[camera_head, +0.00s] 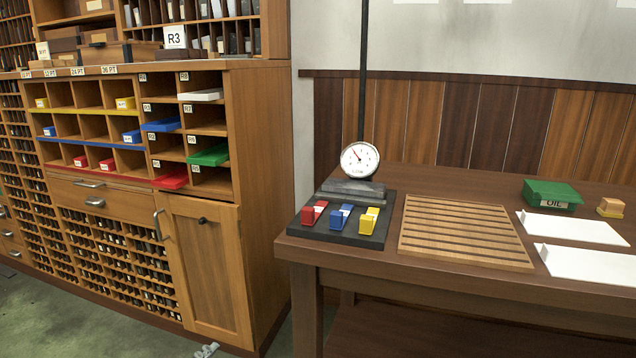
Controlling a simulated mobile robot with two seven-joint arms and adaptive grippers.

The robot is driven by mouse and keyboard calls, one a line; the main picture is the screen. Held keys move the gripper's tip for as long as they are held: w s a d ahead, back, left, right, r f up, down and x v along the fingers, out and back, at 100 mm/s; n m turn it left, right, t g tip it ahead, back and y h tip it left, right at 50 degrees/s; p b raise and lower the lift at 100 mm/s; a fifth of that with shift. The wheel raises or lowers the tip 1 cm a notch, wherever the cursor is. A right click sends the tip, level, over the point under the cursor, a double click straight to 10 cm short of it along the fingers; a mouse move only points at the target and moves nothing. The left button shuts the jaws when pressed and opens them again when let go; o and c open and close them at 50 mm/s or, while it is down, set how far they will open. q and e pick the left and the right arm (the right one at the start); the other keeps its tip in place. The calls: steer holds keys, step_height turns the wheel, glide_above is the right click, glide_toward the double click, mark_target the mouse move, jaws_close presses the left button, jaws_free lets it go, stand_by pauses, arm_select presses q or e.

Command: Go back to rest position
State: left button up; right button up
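A small grey-white piece (207,350) shows at the bottom edge, left of centre, in front of the wooden cabinet. It looks like the tip of my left gripper; the rest is cut off by the frame, and its opening cannot be made out. My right gripper is not in view. Nothing is seen held.
The type cabinet (212,270) stands left, with coloured trays in its slots. The workbench (440,182) at right carries a dial gauge (360,160), red, blue and yellow blocks, a slatted board (465,232), a green oil box (552,194) and white trays.

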arm_select(q)
steer(key=s+a+f+n+g+y, duration=0.1)
steer(key=s+a+f+g+y, duration=0.1)
steer(key=a+f, duration=0.6)
steer(key=s+a+f+n+g+y, duration=0.1)
steer(key=s+a+f+g+y, duration=0.1)
steer(key=a+f, duration=0.55)
steer(key=s+a+f+n+g+y, duration=0.25)
steer(key=s+a+f+g, duration=0.35)
steer(key=s+a+f, duration=0.7)
steer(key=s+d+f+n+h, duration=0.1)
steer(key=d+f+n+h, duration=0.1)
steer(key=d, duration=1.5)
step_height(320, 180, down, 2)
steer(key=shift+d+f+h, duration=0.2)
steer(key=shift+d+h, duration=0.15)
steer(key=shift+h, duration=0.1)
